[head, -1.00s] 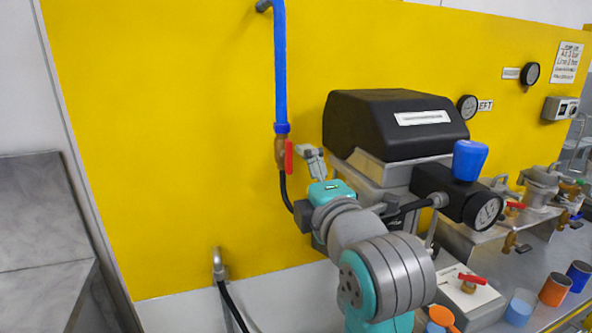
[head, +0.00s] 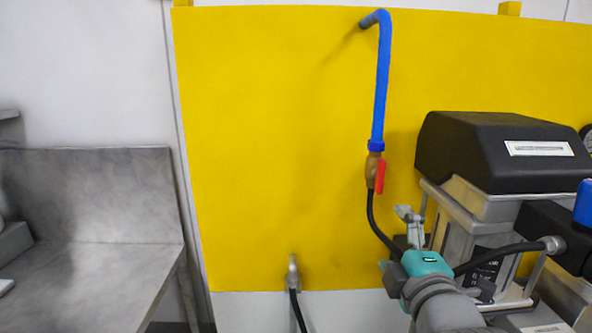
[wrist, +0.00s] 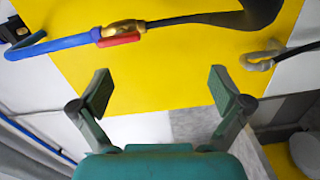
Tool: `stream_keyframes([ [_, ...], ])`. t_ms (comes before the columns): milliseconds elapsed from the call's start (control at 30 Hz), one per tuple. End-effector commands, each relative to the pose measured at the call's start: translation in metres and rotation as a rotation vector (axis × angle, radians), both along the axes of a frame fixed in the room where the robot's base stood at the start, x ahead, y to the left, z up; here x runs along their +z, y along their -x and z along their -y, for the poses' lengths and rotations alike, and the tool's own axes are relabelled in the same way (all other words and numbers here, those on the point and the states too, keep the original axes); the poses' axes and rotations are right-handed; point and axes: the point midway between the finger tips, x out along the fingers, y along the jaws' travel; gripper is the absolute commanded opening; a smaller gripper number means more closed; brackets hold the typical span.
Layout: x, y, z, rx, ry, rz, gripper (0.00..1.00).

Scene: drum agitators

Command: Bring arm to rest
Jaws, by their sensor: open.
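My gripper (wrist: 158,93) is open and empty in the wrist view, its two pads spread wide with the yellow panel and floor beyond them. In the head view my gripper (head: 409,222) shows at the lower right, in front of the yellow panel and left of the black-topped machine. My teal wrist and grey arm links run down to the bottom edge. The gripper's fingers are small there. A brass valve with a red handle (head: 380,177) hangs on a blue pipe (head: 382,85) just above and left of the gripper. It also shows in the wrist view (wrist: 120,39).
A black-topped machine (head: 500,150) stands close right of my arm. A black hose (head: 377,225) hangs from the valve beside the gripper. A metal tap (head: 292,272) sits low on the yellow panel (head: 270,150). A steel bench (head: 90,260) is at the left.

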Motion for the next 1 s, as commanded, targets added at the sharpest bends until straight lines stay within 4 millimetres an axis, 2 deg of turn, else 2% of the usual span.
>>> stream_keyframes([
  [33, -0.021, 0.001, 0.000, -0.001, -0.032, -0.016, 1.00],
  [100, -0.044, 0.004, 0.001, -0.003, -0.083, -0.025, 1.00],
  [267, -0.093, 0.016, 0.001, -0.008, -0.197, -0.045, 1.00],
  [467, -0.152, 0.039, 0.003, -0.018, -0.339, -0.069, 1.00],
  [767, -0.231, 0.090, 0.004, -0.039, -0.553, -0.104, 1.00],
  [1000, -0.282, 0.145, 0.006, -0.063, -0.728, -0.131, 1.00],
])
